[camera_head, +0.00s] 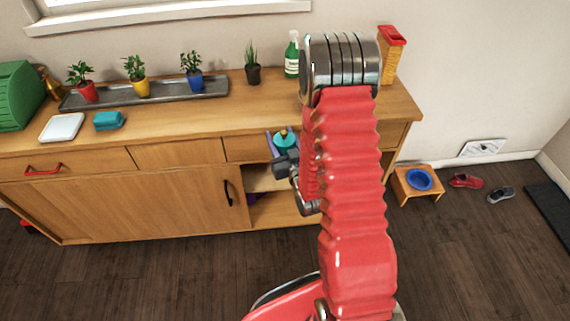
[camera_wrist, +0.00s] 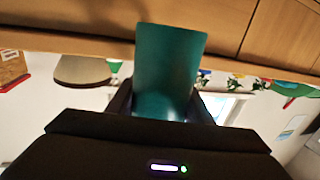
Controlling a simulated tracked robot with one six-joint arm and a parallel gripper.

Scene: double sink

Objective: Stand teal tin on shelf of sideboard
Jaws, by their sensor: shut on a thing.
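The teal tin (camera_wrist: 168,70) is between the two dark fingers of my gripper (camera_wrist: 165,105) in the wrist view. My gripper (camera_head: 284,146) is shut on it. In the head view the tin (camera_head: 288,144) shows as a small teal patch in front of the sideboard's right part, partly hidden by my gripper and arm. The sideboard (camera_head: 130,202) has an open compartment on the right with a pale shelf (camera_head: 264,180) inside. My red arm hides much of that opening. The wrist picture looks upside down, with the wooden sideboard front at its top.
A wooden door (camera_head: 150,205) with a black handle covers the left compartment. On top are potted plants in a grey tray (camera_head: 165,93), a teal box (camera_head: 109,120), a green bottle (camera_head: 292,55) and a green bin (camera_head: 18,95). A blue bowl (camera_head: 419,179) on a stand is right.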

